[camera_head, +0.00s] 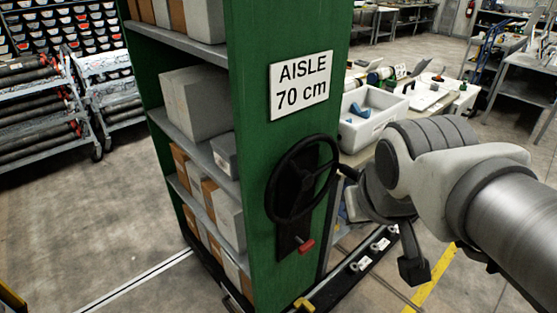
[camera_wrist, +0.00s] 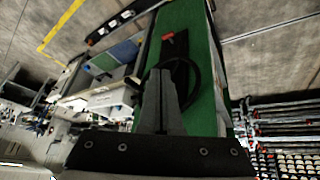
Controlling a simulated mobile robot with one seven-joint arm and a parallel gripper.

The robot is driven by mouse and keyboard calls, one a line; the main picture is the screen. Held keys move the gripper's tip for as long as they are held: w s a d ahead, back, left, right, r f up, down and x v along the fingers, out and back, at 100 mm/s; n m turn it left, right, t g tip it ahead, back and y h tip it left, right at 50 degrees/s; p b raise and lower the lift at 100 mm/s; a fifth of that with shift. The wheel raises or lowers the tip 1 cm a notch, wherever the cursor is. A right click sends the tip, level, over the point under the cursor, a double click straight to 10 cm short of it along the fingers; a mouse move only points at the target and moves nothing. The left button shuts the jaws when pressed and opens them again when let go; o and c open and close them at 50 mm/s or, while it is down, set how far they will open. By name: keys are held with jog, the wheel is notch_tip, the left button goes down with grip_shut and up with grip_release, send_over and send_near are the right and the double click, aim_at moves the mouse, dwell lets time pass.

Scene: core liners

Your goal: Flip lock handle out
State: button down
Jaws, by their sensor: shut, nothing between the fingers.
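The lock handle is a small red grip (camera_head: 306,246) on a black plate, low on the green end panel of the shelf, below the black handwheel (camera_head: 300,178). In the wrist view, which is turned over, the red handle (camera_wrist: 168,38) shows beyond the fingertips, with the handwheel (camera_wrist: 193,85) partly hidden behind the fingers. My gripper (camera_head: 345,172) is at the right side of the handwheel, above and right of the red handle and apart from it. Its fingers (camera_wrist: 160,75) are shut and empty. I cannot tell whether a fingertip touches the wheel rim.
An "AISLE 70 cm" sign (camera_head: 301,85) is above the wheel. Boxes fill the shelves to the left. A white bin (camera_head: 372,118) on a table stands behind my arm. A dark floor rail (camera_head: 365,262) runs at lower right. Open floor (camera_head: 120,220) lies at left.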

jog(key=w+d+f+n+t+h+b, duration=0.1)
jog(key=w+d+f+n+b, duration=0.15)
jog(key=w+f, duration=0.6)
jog(key=w+d+f+n+b, duration=0.1)
jog(key=w+d+f, duration=0.35)
jog(key=w, duration=0.65)
jog(key=n+y+b, duration=0.3)
jog(key=n+y, duration=0.1)
jog(key=y, duration=0.3)
send_near(301, 246)
jog(key=shift+w+a+r, duration=0.1)
jog(key=shift+a+r, duration=0.05)
jog(key=shift+r, duration=0.35)
jog(key=shift+w+a+r, duration=0.1)
jog(key=shift+a+r, duration=0.05)
jog(key=shift+r, duration=0.4)
jog(key=b+x, duration=0.4)
jog(key=x, duration=0.6)
jog(key=shift+s+d+f, duration=0.15)
jog(key=shift+d+f, duration=0.05)
